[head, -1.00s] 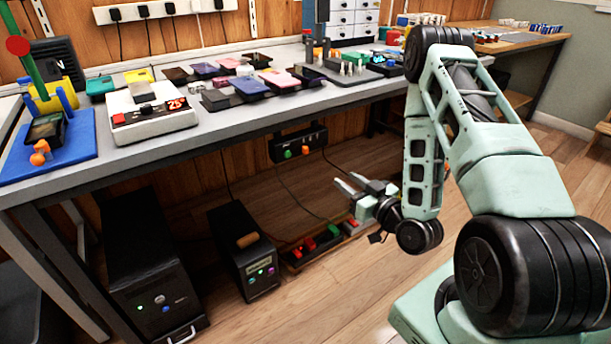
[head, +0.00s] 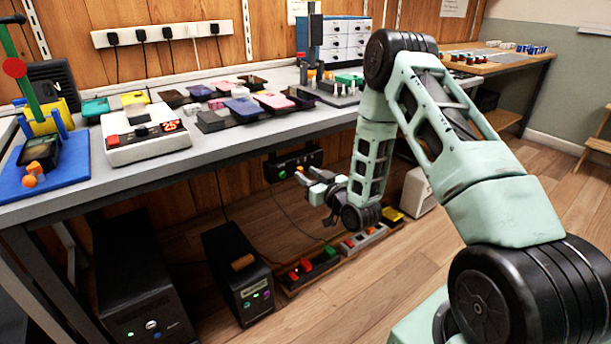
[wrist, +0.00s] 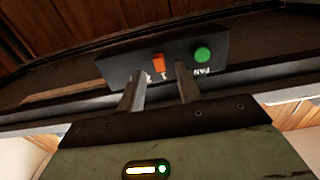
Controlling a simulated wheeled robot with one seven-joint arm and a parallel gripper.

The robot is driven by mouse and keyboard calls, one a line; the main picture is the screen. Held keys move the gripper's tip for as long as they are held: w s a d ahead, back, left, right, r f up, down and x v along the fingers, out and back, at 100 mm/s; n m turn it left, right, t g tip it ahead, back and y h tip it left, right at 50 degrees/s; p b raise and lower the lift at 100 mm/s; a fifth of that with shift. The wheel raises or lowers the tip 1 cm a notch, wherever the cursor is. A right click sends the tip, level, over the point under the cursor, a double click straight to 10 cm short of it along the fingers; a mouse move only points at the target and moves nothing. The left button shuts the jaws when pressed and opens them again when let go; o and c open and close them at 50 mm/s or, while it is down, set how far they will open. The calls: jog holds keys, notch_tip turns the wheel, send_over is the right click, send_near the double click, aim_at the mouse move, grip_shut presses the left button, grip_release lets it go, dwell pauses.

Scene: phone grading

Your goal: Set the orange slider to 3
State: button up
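The orange slider (wrist: 158,62) is a small block on a black control box under the workbench. The black box (wrist: 120,66) has a green knob (wrist: 202,54) beside the slider, and its lettering appears upside down in the wrist view. My gripper (wrist: 161,73) is open, with one fingertip on each side just short of the slider; I cannot tell if either touches it. The scale marks are partly hidden by the fingers, so the setting cannot be read. In the head view, my gripper (head: 304,180) is close in front of the box (head: 310,157).
The workbench edge (head: 230,146) runs above the box. Below stand black computer cases (head: 222,255) and a floor power strip (head: 300,278) with coloured switches. A cable hangs from the box.

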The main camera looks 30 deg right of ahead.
aim_at(313, 162)
jog(key=shift+w, duration=0.85)
grip_shut()
jog(key=shift+d, duration=2.7)
grip_release()
jog(key=shift+d, duration=0.1)
jog(key=s+p, duration=0.1)
jog(key=s, duration=1.6)
jog(key=shift+s+d, duration=0.15)
jog(key=shift+d, duration=0.05)
